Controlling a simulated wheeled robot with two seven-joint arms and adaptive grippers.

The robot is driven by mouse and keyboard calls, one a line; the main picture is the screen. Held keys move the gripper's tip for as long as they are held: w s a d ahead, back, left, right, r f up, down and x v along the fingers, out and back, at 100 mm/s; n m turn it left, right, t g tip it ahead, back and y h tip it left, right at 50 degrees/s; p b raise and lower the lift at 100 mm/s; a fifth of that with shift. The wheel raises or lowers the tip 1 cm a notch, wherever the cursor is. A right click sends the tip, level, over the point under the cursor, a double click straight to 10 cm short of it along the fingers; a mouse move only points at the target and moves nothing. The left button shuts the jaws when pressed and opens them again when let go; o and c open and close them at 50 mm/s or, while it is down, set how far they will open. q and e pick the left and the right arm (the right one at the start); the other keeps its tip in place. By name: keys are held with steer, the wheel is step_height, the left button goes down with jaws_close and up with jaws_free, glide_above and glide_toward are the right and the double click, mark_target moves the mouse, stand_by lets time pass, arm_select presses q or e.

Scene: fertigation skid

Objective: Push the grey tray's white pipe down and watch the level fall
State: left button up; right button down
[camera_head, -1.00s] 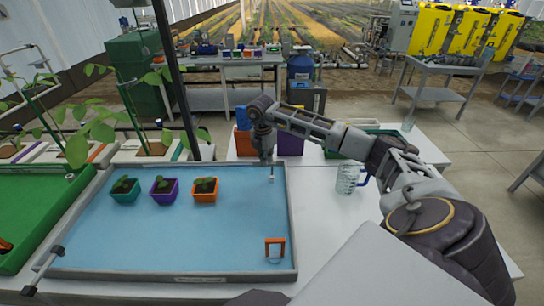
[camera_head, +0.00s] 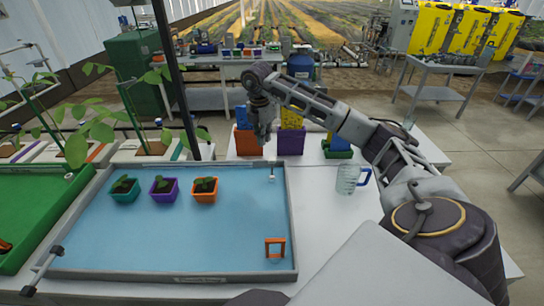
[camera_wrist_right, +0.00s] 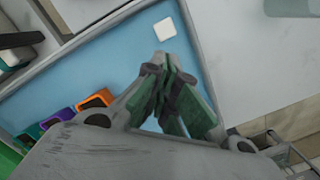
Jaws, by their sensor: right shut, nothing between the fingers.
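The grey tray (camera_head: 292,225) has a light blue inside and holds three small pots with seedlings: teal (camera_head: 125,195), purple (camera_head: 164,193) and orange (camera_head: 204,195). Its white pipe (camera_head: 272,177) is a short stub in the far right corner. In the right wrist view the pipe's squarish white top (camera_wrist_right: 165,28) lies just beyond my fingertips, apart from them. My right gripper (camera_head: 263,138) is shut and empty, pointing down above the tray's far edge; it also shows in the wrist view (camera_wrist_right: 168,62). I cannot read the water level. My left gripper is not in view.
An orange frame (camera_head: 275,248) stands in the tray's near right corner. A clear jug (camera_head: 348,179) with a blue handle is right of the tray. Orange (camera_head: 247,143) and purple (camera_head: 290,143) bins stand behind it. A green tray (camera_head: 40,215) is at left.

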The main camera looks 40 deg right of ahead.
steer(key=shift+a+r, duration=0.1)
steer(key=shift+r, duration=0.65)
